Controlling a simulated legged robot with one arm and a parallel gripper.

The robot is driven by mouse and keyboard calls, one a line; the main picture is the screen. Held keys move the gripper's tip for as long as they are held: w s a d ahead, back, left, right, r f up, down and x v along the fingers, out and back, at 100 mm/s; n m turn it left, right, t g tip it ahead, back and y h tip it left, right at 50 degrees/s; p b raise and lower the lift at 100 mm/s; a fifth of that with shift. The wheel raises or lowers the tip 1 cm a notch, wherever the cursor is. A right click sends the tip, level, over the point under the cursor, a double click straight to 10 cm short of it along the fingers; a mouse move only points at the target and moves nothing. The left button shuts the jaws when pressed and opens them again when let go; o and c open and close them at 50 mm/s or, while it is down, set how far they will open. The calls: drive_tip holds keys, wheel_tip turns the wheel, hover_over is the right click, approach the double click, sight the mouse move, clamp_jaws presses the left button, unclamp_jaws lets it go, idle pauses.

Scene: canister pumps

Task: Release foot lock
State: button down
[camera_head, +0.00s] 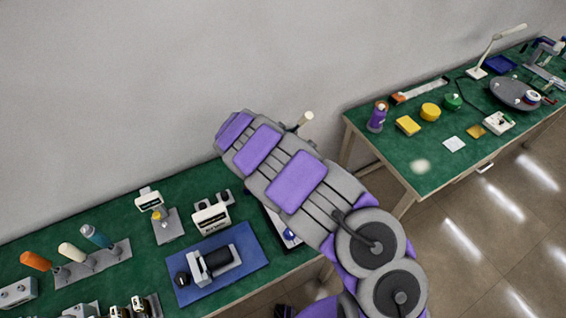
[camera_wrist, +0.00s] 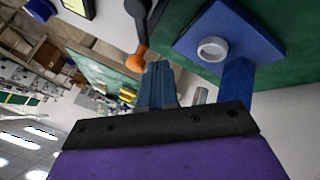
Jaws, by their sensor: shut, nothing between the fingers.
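A blue plate with a pale round ring (camera_wrist: 212,50) is to the right of the fingers, over a green surface. I cannot tell for sure which part is the foot lock. In the head view my arm covers the gripper and the work area below it.
The near green bench (camera_head: 110,212) holds a blue mat (camera_head: 248,266) with a clamp-like device (camera_head: 214,262), and a rack with orange, white and teal handles (camera_head: 95,262). A second green bench (camera_head: 385,140) stands at the right with several items. Floor lies between them.

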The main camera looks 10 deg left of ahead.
drive_tip(key=shift+s+d, duration=0.1)
drive_tip(key=shift+d, duration=0.5)
drive_tip(key=shift+f+b, duration=0.2)
drive_tip(key=shift+b, duration=0.3)
drive_tip(key=shift+s+d+r+m+g+b, duration=0.15)
drive_tip(key=shift+d+m+g+b, duration=0.55)
drive_tip(key=shift+b, duration=1.25)
drive_tip(key=shift+d, duration=0.25)
